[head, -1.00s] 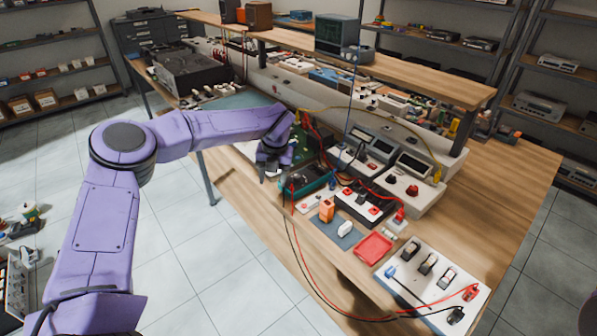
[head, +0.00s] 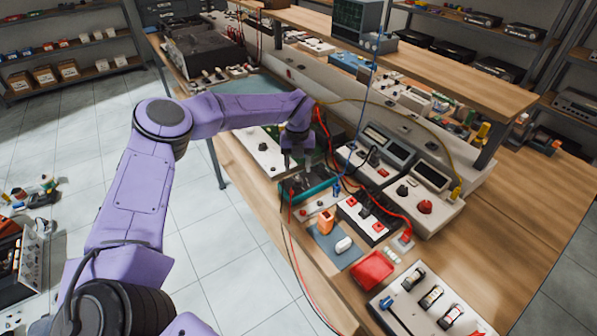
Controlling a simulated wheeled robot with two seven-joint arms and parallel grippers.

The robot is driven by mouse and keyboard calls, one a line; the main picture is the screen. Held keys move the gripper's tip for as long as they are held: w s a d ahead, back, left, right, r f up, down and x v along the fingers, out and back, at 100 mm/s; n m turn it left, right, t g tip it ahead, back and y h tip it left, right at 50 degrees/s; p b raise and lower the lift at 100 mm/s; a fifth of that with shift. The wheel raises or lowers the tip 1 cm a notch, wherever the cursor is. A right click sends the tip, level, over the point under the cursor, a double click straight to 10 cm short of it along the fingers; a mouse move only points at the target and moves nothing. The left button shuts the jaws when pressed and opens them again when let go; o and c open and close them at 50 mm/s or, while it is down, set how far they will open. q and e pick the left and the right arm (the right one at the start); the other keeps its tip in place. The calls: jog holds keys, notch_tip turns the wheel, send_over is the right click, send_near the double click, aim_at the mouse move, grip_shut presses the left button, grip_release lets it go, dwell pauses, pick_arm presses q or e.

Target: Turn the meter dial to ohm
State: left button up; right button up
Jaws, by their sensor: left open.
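A dark meter with a teal casing (head: 318,190) lies near the bench's front edge, with red and black leads running from it. My left gripper (head: 297,168) is directly over the meter, fingers pointing down and apart, with nothing seen between them. The fingertips are close to the meter's face; I cannot tell whether they touch it. The dial and its markings are hidden or too small to make out. My right gripper is not in view.
A white panel with a black knob (head: 262,147) lies left of the gripper. Bench instruments with displays (head: 388,147) stand behind. A red tray (head: 372,270) and a white component board (head: 395,316) are at the front right. Loose leads hang over the front edge.

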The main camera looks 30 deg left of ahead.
aim_at(298, 179)
pick_arm(q)
jog(key=f, duration=0.3)
jog(key=f+p, duration=0.1)
jog(key=f, duration=0.1)
jog(key=shift+w, duration=0.3)
jog(key=shift+s+f, duration=0.1)
jog(key=shift+f, duration=0.3)
jog(key=shift+s+r, duration=0.1)
grip_shut()
